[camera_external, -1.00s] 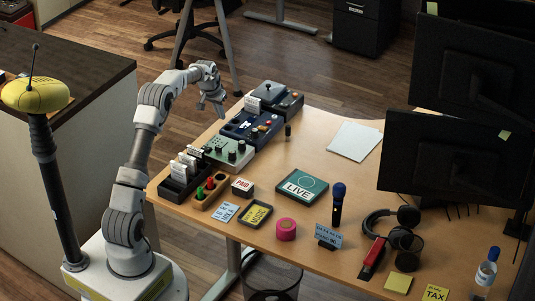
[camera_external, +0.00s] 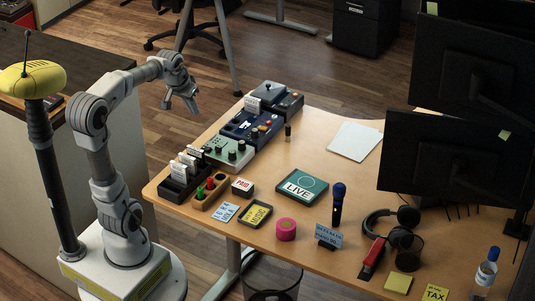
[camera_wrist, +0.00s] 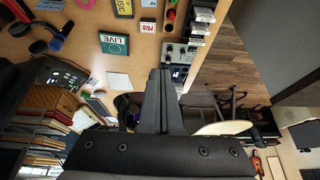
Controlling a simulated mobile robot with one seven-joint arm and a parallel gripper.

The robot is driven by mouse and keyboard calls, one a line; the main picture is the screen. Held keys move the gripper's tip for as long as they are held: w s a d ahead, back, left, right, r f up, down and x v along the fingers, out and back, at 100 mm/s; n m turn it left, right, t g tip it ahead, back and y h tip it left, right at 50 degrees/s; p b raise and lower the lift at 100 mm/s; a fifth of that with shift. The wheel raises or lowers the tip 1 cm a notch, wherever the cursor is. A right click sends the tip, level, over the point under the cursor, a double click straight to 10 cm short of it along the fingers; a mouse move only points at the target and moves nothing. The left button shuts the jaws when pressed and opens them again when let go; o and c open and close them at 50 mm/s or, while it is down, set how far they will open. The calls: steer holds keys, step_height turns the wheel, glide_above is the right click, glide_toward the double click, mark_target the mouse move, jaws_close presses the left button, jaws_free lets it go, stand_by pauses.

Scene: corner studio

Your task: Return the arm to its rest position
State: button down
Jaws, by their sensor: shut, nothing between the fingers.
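My gripper (camera_external: 185,99) hangs in the air off the left edge of the desk, above the wooden floor. It is shut and empty, its fingers angled downward. In the wrist view its closed fingers (camera_wrist: 164,72) show in the middle, with nothing between them. My arm is bent at a raised elbow above my base at the lower left of the external view. No object touches the gripper.
The desk (camera_external: 255,215) carries several devices along its left edge, including a green mixer (camera_external: 230,152), plus a LIVE sign (camera_external: 302,187) and a pink roll (camera_external: 286,229). Monitors (camera_external: 450,160) stand at right. A dark-topped cabinet (camera_external: 80,60) is behind my arm. Floor between them is open.

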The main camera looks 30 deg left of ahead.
steer(key=s+d+f+p, duration=0.1)
steer(key=s+d+f, duration=0.1)
steer(key=s, duration=1.3)
steer(key=shift+s+t+p, duration=0.3)
steer(key=shift+p, duration=0.1)
steer(key=shift+d+f, duration=0.1)
stand_by(1.2)
